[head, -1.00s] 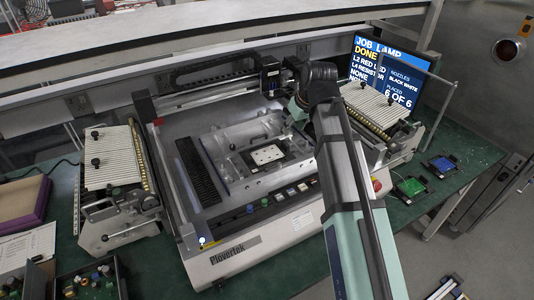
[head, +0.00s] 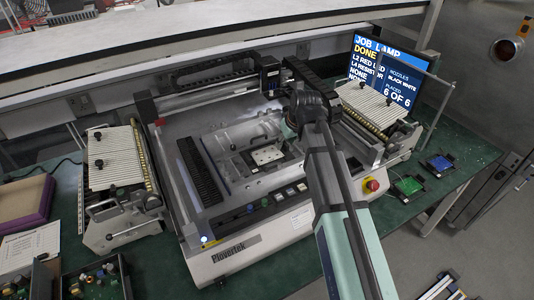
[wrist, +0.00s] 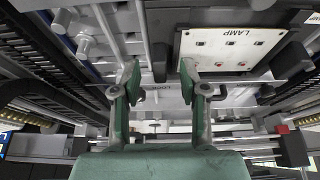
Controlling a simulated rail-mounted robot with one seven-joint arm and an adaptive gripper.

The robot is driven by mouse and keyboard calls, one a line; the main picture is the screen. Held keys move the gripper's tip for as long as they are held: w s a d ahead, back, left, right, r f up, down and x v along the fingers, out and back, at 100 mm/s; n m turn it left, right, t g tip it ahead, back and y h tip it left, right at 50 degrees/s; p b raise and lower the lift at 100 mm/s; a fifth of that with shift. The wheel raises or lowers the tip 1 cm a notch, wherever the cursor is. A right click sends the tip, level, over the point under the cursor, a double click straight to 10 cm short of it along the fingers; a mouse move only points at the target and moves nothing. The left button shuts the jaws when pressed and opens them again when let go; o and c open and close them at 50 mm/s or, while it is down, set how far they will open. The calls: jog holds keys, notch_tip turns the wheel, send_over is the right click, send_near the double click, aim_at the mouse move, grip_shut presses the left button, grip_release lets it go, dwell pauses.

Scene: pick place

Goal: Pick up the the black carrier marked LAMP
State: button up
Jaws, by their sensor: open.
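The black carrier (head: 248,161) lies flat in the middle of the open machine bed and bears a white board (head: 267,154). In the wrist view the carrier (wrist: 292,58) is at the upper right, and the word LAMP shows on its board. My gripper (wrist: 160,82) is open and empty, with its two green fingers apart to the left of the white board. In the head view my arm hides the fingers, and the wrist is just right of the carrier. I cannot tell the height of the fingers over the bed.
The machine (head: 238,262) surrounds the bed, with a gantry rail above and a button row in front. A black slotted rack (head: 200,172) stands left of the carrier. Feeder banks (head: 115,158) flank the machine. Green (head: 407,186) and blue (head: 440,163) boards lie at right. The screen (head: 388,72) reads DONE.

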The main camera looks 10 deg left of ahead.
jog(key=shift+f, duration=0.15)
grip_shut()
dwell(0.4)
